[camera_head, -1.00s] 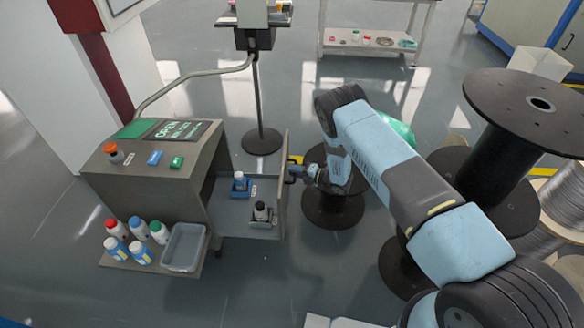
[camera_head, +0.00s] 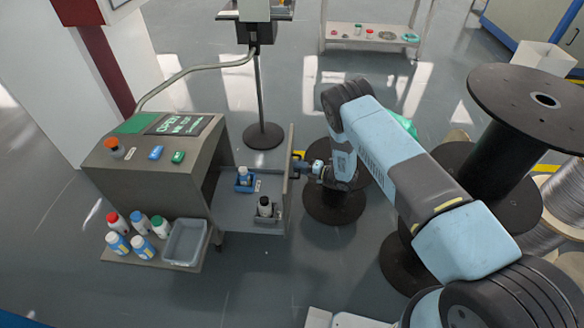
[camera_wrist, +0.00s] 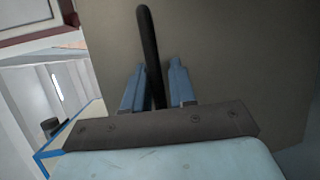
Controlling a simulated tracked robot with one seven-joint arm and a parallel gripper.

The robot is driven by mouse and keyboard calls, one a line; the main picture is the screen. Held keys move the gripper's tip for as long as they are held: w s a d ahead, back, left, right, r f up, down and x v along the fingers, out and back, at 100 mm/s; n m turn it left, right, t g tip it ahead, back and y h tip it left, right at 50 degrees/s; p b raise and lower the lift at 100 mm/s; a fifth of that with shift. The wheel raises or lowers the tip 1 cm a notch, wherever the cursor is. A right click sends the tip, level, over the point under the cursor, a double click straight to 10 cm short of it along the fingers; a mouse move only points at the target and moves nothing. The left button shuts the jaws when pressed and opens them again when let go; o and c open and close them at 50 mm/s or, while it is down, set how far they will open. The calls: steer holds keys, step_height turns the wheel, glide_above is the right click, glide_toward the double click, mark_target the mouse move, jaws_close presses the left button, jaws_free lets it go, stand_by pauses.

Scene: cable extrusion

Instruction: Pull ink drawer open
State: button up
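The ink drawer (camera_head: 288,185) stands pulled out of the grey cabinet (camera_head: 140,185), with its inside in view. It holds a small bottle in a blue holder (camera_head: 244,180) and a dark bottle in a grey holder (camera_head: 265,208). My gripper (camera_head: 300,168) is at the outer side of the drawer front. In the wrist view, the black bar handle (camera_wrist: 148,45) runs between my gripper's two blue fingers (camera_wrist: 157,90). Gaps show between the handle and the fingers, so the gripper looks open around it. The drawer front panel (camera_wrist: 225,60) fills the background.
Several bottles (camera_head: 140,225) and a grey bin (camera_head: 185,243) stand on the cabinet's lower shelf. A stand (camera_head: 262,135) rises behind the drawer. A black reel (camera_head: 335,205) is beneath my arm, and a large reel (camera_head: 500,150) stands at right. Floor is free in front.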

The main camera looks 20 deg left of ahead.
steer(key=v, duration=1.3)
steer(key=shift+d, duration=0.4)
